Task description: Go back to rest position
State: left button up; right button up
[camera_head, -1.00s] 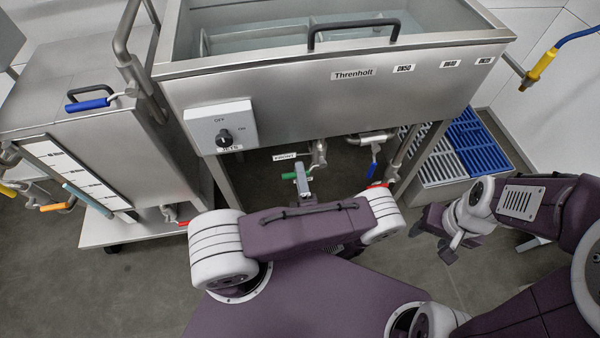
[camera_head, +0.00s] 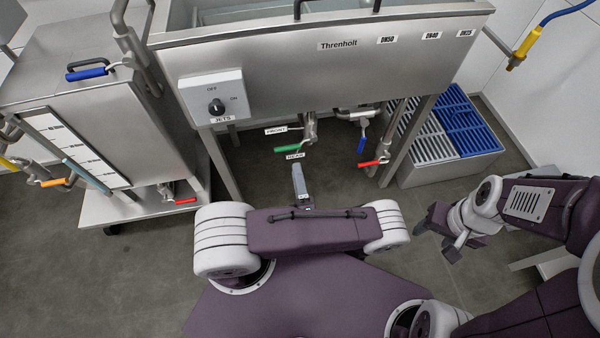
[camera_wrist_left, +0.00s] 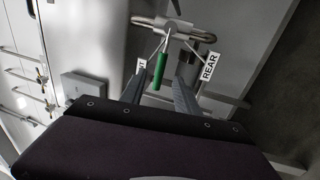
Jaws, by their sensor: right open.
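My left gripper (camera_head: 299,184) is in the middle of the head view, below the green-handled valve (camera_head: 288,149), with a gap between them. In the left wrist view its two fingers (camera_wrist_left: 160,88) stand apart with nothing held. The green handle (camera_wrist_left: 159,70) shows beyond and between them, near the FRONT and REAR labels. My left arm is folded across the front of my body. My right gripper (camera_head: 449,236) is at the right over the floor, open and empty, with its arm bent in from the right edge.
The steel Threnholt tank (camera_head: 290,65) stands ahead, with a jets knob (camera_head: 216,106) and red-handled (camera_head: 375,162) and blue-handled (camera_head: 362,145) valves. A steel cabinet (camera_head: 95,100) is at left. A slatted crate (camera_head: 440,165) is at right. Bare floor (camera_head: 110,270) lies at lower left.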

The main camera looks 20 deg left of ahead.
pick_arm(q)
jog(key=shift+a, duration=0.1)
dwell(0.3)
jog(key=s+a+r+n+g+y, duration=0.2)
jog(key=s+a+n+g, duration=0.25)
jog(key=n+g, duration=0.5)
jog(key=s+a+r+n+g+y, duration=0.25)
jog(key=s+a+n+g, duration=0.2)
jog(key=n+g, duration=0.5)
jog(key=s+d+n+g+h, duration=0.4)
jog(key=n+h, duration=0.3)
jog(key=n, duration=0.5)
jog(key=w+d+r+n+t+h, duration=0.4)
jog(key=w+d+n+t+h, duration=0.4)
jog(key=n, duration=0.7)
notch_tip(320, 180, up, 30)
jog(key=a+n+h+p, duration=0.1)
jog(key=p, duration=2.9)
jog(key=shift+s+a+r, duration=0.2)
jog(key=shift+s+r, duration=0.05)
